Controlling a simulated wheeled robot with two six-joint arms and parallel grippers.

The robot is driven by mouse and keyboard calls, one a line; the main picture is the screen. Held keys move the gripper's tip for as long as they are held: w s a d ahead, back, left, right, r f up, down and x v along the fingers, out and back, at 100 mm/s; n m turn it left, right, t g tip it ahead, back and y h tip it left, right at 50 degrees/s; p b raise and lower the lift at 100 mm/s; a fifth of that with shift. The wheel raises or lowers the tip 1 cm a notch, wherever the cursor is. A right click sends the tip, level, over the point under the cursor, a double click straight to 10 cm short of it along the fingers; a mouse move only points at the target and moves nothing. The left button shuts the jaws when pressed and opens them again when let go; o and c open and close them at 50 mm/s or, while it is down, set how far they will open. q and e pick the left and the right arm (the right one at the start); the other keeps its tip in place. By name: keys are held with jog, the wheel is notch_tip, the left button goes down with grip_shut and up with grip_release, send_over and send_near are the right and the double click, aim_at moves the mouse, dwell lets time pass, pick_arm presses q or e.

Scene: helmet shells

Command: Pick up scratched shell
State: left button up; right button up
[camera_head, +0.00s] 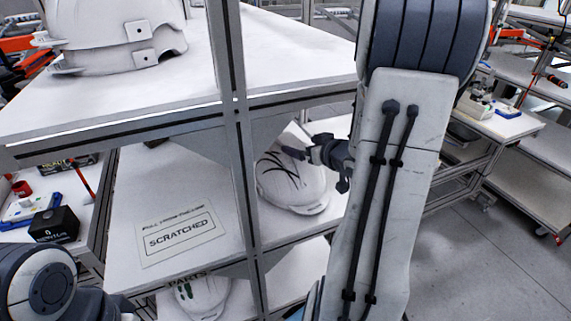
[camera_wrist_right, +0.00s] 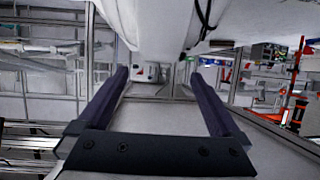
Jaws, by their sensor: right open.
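The scratched shell (camera_head: 288,185), white with black scratch lines, sits on the middle shelf behind the rack's upright. My right gripper (camera_head: 318,160) is open at the shell's upper right side, partly overlapping it in the head view; I cannot tell whether they touch. In the right wrist view the two dark fingers (camera_wrist_right: 158,76) are spread wide with nothing gripped between them. A large white curved surface with dark lines, apparently the shell (camera_wrist_right: 150,28), fills the top of that view. My left arm shows at the lower left, but its gripper is out of view.
A label reading SCRATCHED (camera_head: 180,238) lies on the shelf left of the metal upright (camera_head: 237,150). White shells (camera_head: 120,35) stand on the upper shelf, close above. Another shell (camera_head: 203,295) with green marks is below. A black box (camera_head: 55,226) stands at left.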

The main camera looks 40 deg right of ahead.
aim_at(292, 142)
jog(key=x, duration=0.3)
jog(key=shift+d, duration=0.15)
jog(key=p+x, duration=0.1)
jog(key=x, duration=0.2)
jog(key=shift+w+d+f+p, duration=0.1)
jog(key=shift+w+f+p, duration=0.1)
jog(key=shift+w+p, duration=0.2)
jog(key=shift+w+d+f, duration=0.1)
jog(key=shift+w+f, duration=0.15)
jog(key=shift+w, duration=0.25)
jog(key=shift+s, duration=0.1)
grip_shut()
